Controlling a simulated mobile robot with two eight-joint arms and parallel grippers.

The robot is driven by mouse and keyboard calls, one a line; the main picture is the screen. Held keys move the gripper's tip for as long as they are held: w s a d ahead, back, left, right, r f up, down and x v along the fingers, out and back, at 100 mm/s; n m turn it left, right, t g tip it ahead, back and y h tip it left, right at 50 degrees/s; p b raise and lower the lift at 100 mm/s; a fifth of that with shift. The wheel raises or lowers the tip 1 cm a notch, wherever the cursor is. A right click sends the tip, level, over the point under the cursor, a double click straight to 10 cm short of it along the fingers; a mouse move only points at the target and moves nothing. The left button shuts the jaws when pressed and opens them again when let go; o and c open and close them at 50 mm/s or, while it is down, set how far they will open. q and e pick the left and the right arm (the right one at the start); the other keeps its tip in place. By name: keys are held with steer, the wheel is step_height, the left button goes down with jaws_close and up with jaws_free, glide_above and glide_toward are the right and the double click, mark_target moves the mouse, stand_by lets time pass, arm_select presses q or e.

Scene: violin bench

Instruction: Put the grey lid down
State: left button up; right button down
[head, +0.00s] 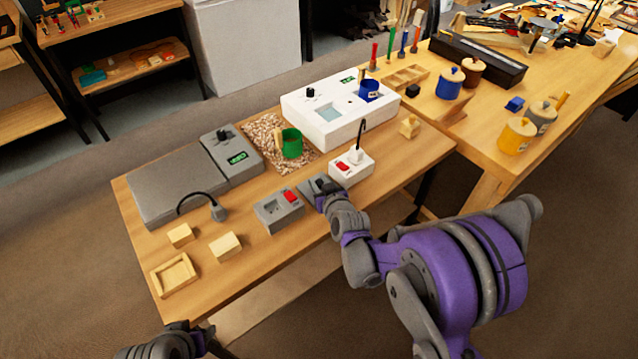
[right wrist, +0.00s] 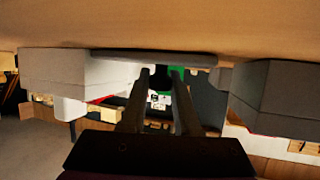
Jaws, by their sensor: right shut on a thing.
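The grey lid (right wrist: 108,57) shows in the right wrist view as a thin flat edge with a dark knob, against or very near the wooden bench top, which is at the top of that upside-down picture. My right gripper (right wrist: 160,85) is shut on the knob. In the head view the right gripper (head: 322,188) is low over the bench's front part, between the grey switch box (head: 279,211) and the white switch box (head: 352,168). The gripper partly hides the lid (head: 308,185) there. My left gripper (head: 203,335) is at the bottom left, off the bench's front; its opening is unclear.
The two switch boxes flank the right gripper closely. A green cup (head: 291,146) stands behind on a pebbled mat (head: 262,131). A white machine (head: 318,120) is farther back. Wooden blocks (head: 226,245) and a small tray (head: 175,277) lie at the front left.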

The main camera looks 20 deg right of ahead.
steer(key=shift+f, duration=0.1)
steer(key=c, duration=0.6)
jaws_free()
steer(key=shift+c, duration=0.2)
